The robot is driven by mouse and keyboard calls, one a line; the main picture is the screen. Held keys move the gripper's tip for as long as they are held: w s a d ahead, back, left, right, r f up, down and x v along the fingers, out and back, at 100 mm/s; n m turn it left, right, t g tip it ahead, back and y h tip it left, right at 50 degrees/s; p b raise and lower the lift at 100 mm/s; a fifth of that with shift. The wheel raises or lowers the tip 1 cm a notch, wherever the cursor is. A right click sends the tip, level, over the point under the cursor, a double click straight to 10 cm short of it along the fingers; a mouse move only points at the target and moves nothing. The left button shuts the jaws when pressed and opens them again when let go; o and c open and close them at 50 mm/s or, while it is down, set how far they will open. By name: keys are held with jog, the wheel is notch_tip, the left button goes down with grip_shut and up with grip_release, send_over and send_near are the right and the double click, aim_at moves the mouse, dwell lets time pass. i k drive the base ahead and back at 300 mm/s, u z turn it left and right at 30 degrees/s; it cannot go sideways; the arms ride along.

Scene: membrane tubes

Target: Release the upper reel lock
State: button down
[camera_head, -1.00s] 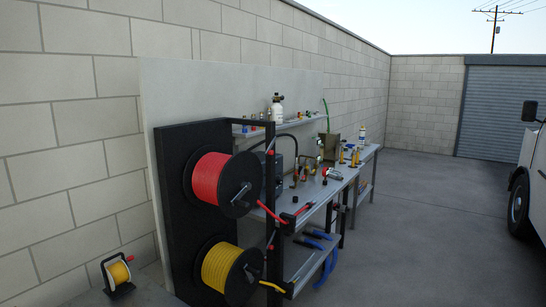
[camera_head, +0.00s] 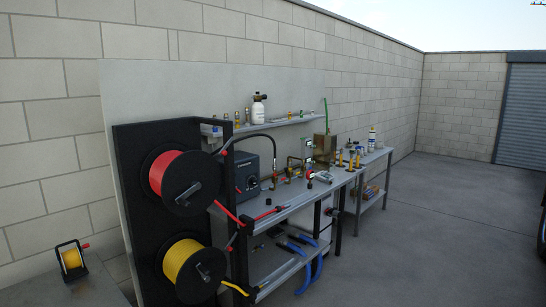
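The upper reel (camera_head: 190,183) carries red hose and has a black side flange with a crank handle. It is mounted on a tall black panel. A thin lever with a red tip (camera_head: 222,152), which may be its lock, stands just right of the reel by a black post. It slants up to the right; whether it is engaged I cannot tell. The lower reel (camera_head: 203,272) carries yellow hose, with a similar red-tipped lever (camera_head: 229,248) to its right. Red hose runs from the upper reel to the bench edge. My gripper is not in view.
A metal workbench (camera_head: 335,178) with fittings, a dark machine (camera_head: 240,172) and a shelf (camera_head: 270,130) with a white bottle (camera_head: 259,111) stands right of the reels. A small yellow reel (camera_head: 72,260) sits on a grey surface at lower left. Open concrete floor (camera_head: 430,230) lies right.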

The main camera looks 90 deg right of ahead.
aim_at(223, 151)
jog(key=k, duration=0.35)
jog(key=z, duration=2)
jog(key=i, duration=1)
